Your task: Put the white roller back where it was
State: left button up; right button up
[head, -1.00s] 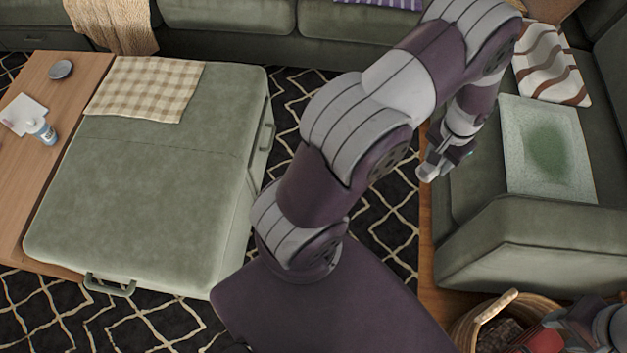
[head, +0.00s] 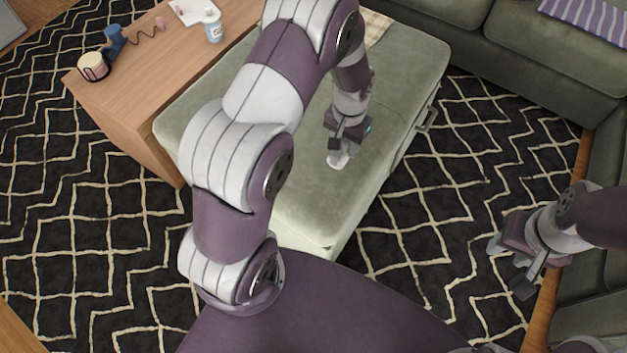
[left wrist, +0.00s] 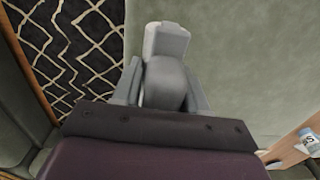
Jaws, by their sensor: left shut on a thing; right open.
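My left gripper (head: 342,146) is shut on the white roller (head: 338,160) and holds it over the green ottoman (head: 300,210). In the left wrist view the pale roller (left wrist: 165,45) sticks out between the fingers of my left gripper (left wrist: 163,95), with the ottoman's green top behind it. I cannot tell how high the roller is above the top. My right gripper (head: 515,268) is open and empty over the dark rug at the right.
A wooden table (head: 125,85) stands beside the ottoman, bearing a candle (head: 93,66), a blue item (head: 115,38) and a small bottle (head: 213,28). A green sofa (head: 520,60) runs along the back and right. Patterned rug (head: 80,230) lies open around.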

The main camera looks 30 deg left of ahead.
pick_arm(q)
jog(key=s+a+f, duration=0.2)
jog(key=s+a+f+b, duration=0.1)
jog(key=s+a+f, duration=0.1)
jog(key=s+a, duration=0.1)
jog(key=shift+s+f, duration=0.2)
jog(key=shift+f, duration=0.05)
notch_tip(320, 180, down, 4)
jog(key=shift+s+r+b, duration=0.1)
jog(key=shift+b, duration=1.1)
jog(key=shift+f, duration=0.2)
jog(key=shift+r, duration=0.15)
jog(key=o, duration=1)
